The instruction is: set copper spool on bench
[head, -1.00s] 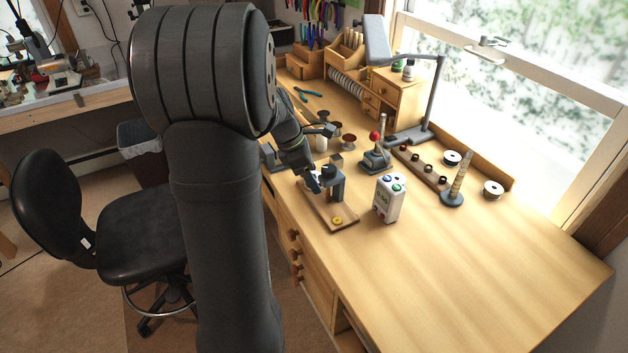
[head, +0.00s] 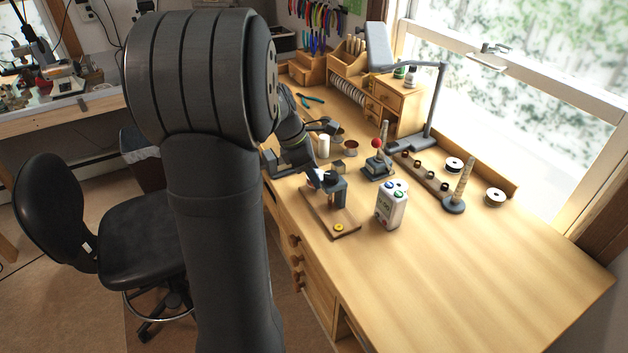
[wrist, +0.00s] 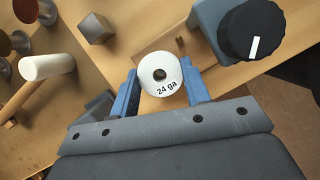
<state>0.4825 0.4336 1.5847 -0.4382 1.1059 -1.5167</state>
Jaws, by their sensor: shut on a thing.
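A white spool (wrist: 160,72) marked "24 ga" sits between the two blue fingers of my gripper (wrist: 162,88) in the wrist view. The fingers are shut on it, one on each side. Its end face and centre hole point toward the camera; its wire is hidden, so I cannot see whether it is copper. In the head view my gripper (head: 315,182) is over the far left part of a wooden board, beside a grey fixture, and the spool is mostly hidden there. The wooden bench (head: 480,270) extends to the right.
The wooden board (head: 345,234) carries the grey fixture (head: 338,190) with a black knob. The bench's front right is clear.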

